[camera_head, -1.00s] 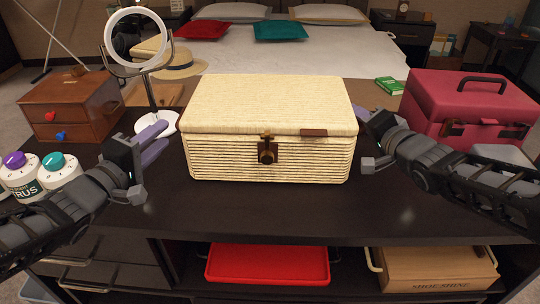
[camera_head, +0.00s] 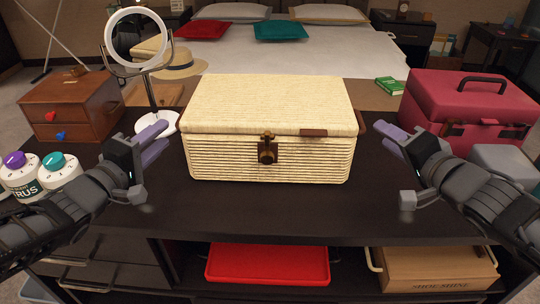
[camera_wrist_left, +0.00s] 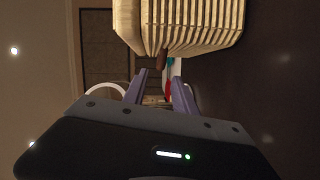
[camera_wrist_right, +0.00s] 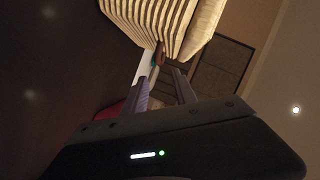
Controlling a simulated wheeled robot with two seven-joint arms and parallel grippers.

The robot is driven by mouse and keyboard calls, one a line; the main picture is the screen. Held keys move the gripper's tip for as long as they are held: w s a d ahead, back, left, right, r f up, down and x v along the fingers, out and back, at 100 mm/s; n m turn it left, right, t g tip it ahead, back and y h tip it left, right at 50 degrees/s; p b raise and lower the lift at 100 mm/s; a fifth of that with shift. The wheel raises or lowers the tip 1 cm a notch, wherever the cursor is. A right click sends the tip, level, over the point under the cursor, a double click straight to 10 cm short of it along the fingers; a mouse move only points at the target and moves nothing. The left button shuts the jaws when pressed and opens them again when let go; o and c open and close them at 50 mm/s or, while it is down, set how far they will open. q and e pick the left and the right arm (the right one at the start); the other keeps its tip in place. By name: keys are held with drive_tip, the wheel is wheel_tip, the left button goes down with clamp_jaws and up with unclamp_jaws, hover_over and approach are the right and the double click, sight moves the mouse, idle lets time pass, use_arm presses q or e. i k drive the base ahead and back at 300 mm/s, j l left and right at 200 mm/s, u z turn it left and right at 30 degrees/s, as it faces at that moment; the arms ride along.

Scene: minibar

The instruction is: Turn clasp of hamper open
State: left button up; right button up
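The cream wicker hamper (camera_head: 268,112) stands closed in the middle of the dark table. Its brown clasp (camera_head: 267,150) is at the centre of the front face, just under the lid edge. My left gripper (camera_head: 160,141) is to the left of the hamper, open and empty. My right gripper (camera_head: 384,140) is to the right of the hamper, open and empty. Both are apart from the clasp. In the left wrist view the hamper (camera_wrist_left: 185,25) shows above the open fingers. In the right wrist view it (camera_wrist_right: 160,20) shows at the top.
A wooden drawer box (camera_head: 72,105), a ring mirror (camera_head: 138,45) and white jars (camera_head: 55,170) stand at the left. A pink case (camera_head: 470,105) stands at the right. The table in front of the hamper is clear. A red tray (camera_head: 268,265) sits on the shelf below.

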sight(267, 157)
drive_tip(key=k+l, duration=0.2)
drive_tip(key=k, duration=0.3)
drive_tip(key=k+l, duration=0.2)
drive_tip(key=k, duration=0.25)
